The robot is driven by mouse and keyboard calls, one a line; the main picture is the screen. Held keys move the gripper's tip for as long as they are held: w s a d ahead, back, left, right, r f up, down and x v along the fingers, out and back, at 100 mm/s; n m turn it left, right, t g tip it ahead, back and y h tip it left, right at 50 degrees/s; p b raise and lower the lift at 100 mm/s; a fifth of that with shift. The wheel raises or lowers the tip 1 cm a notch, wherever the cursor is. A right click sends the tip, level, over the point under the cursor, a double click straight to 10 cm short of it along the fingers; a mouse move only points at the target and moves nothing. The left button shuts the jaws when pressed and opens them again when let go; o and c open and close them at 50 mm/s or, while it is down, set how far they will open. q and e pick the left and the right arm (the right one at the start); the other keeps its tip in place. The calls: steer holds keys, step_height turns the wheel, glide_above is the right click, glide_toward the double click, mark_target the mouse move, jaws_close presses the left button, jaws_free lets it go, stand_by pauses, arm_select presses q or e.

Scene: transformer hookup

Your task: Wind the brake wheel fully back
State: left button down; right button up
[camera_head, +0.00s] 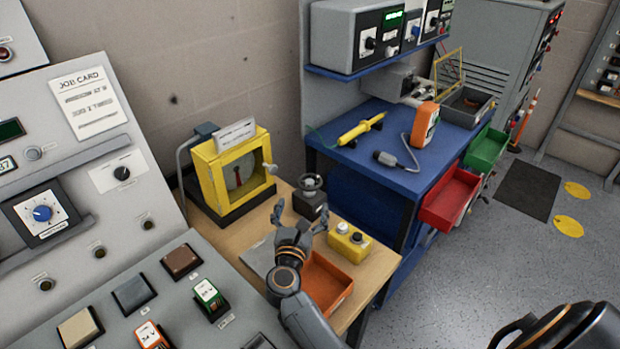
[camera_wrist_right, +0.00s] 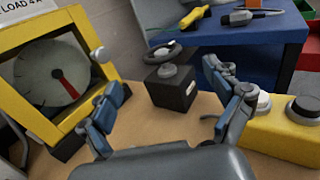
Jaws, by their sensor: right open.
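The brake wheel (camera_head: 310,183) is a small dark handwheel on top of a black block (camera_head: 308,205) on the wooden bench. In the right wrist view the wheel (camera_wrist_right: 163,53) is beyond the fingertips, near the top centre, above the block (camera_wrist_right: 170,92). A yellow-framed gauge (camera_head: 235,175) stands to its left; its round dial with a red needle (camera_wrist_right: 68,83) shows in the wrist view. My right gripper (camera_head: 300,214) is open and empty, on the near side of the block, fingers apart and pointing towards it. My left gripper is not in view.
A yellow box with round buttons (camera_head: 349,243) sits right of the gripper, close to its right finger. An orange tray (camera_head: 327,282) lies nearer. The sloped grey control panel (camera_head: 150,290) borders the bench on the left. A blue workbench (camera_head: 400,165) stands behind.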

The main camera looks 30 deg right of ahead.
mark_target(310, 180)
steer(key=x, duration=0.6)
steer(key=shift+w+d+f+b, duration=0.15)
steer(key=shift+f+b, duration=0.05)
steer(key=shift+b, duration=0.1)
steer(key=x, duration=0.3)
steer(key=shift+w+d+b, duration=0.1)
steer(key=shift+w+b, duration=0.05)
steer(key=shift+b, duration=0.2)
steer(key=shift+w+d, duration=0.15)
steer(key=shift+w, duration=0.05)
steer(key=shift+w+d, duration=0.15)
steer(key=c, duration=1.2)
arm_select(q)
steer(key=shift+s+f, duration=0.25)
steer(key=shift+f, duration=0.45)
arm_select(e)
steer(key=shift+o, duration=0.2)
steer(key=shift+r, duration=0.1)
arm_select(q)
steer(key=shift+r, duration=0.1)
